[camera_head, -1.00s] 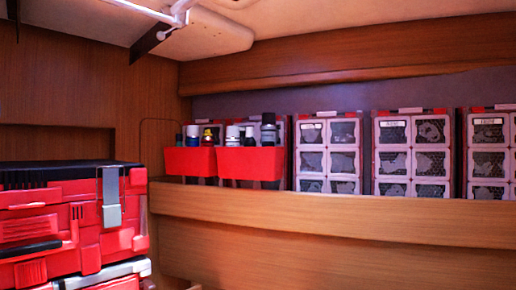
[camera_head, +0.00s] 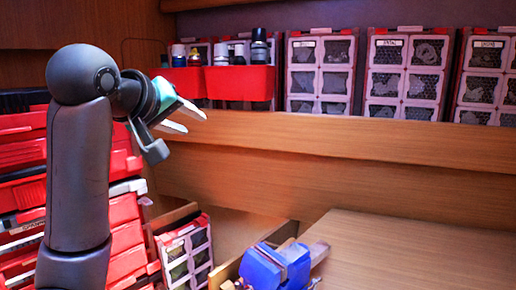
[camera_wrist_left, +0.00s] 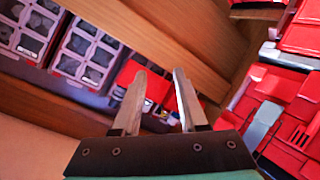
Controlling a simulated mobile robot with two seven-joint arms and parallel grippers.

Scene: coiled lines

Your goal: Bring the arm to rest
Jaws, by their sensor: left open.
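My left arm (camera_head: 78,190) rises at the left of the head view, dark grey, bent at the top. My left gripper (camera_head: 195,124) points right and slightly down, in front of the wooden shelf front and below the red bins. Its two pale fingers are apart with nothing between them. In the left wrist view the gripper (camera_wrist_left: 160,75) also shows open and empty, with the shelf wall behind it. My right gripper is in neither view.
Red tool cases (camera_head: 20,180) are stacked behind my arm. Red bins (camera_head: 240,84) with bottles and several drawer cabinets (camera_head: 396,72) line the shelf. A blue vise-like object (camera_head: 275,268) stands low beside a wooden worktop (camera_head: 400,255). The worktop's visible part is bare.

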